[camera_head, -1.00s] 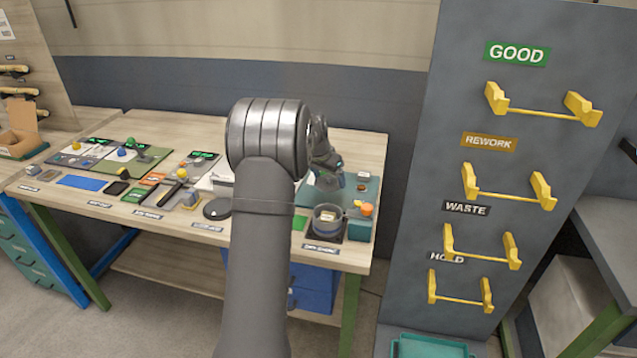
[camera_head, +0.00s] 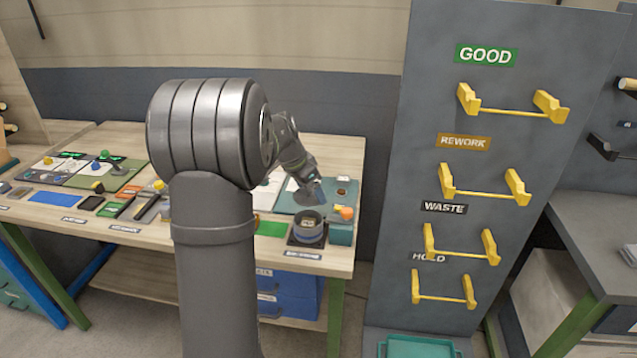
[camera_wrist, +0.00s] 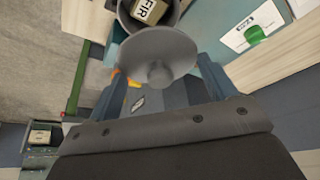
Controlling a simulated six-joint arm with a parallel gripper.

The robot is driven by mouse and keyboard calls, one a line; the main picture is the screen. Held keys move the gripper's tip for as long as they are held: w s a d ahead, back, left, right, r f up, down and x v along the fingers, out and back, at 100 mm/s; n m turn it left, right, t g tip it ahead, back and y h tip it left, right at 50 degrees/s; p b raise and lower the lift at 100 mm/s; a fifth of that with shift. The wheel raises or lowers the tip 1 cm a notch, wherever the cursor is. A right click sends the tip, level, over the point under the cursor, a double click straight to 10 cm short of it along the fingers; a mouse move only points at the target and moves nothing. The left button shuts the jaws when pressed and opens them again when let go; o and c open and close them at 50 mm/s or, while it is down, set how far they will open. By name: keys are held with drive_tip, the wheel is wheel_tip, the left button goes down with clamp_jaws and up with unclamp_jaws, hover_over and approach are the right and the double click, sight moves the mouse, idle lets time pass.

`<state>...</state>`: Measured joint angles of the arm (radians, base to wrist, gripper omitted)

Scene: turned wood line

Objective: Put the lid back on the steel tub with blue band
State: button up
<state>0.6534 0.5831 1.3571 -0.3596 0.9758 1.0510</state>
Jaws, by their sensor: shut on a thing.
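The steel tub (camera_head: 309,233) stands open on a dark square at the front right of the bench. A block with a printed label sits inside it, and both show at the top of the wrist view, where the tub's wall (camera_wrist: 126,18) is partly hidden. I cannot make out the blue band. My gripper (camera_wrist: 160,76) is shut on the round grey lid (camera_wrist: 150,48), whose knob faces the wrist camera. The lid overlaps the tub's near side in that view; the gap between them is unclear. In the head view my gripper (camera_head: 312,192) is just above and behind the tub.
A teal box (camera_head: 341,233) with an orange piece (camera_head: 347,213) on top stands close right of the tub. A green card (camera_head: 271,229) lies to its left. A teal mat (camera_head: 290,201) lies behind. The grey panel with yellow holders (camera_head: 388,110) rises to the right.

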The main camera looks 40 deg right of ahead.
drive_tip(key=shift+s+a, duration=0.2)
drive_tip(key=shift+a, duration=0.2)
drive_tip(key=shift+f, duration=3.15)
drive_tip(key=shift+f, duration=0.15)
drive_tip(key=o, duration=1)
drive_tip(key=shift+c, duration=0.2)
drive_tip(key=shift+r, duration=3.5)
drive_tip(key=shift+c, duration=0.4)
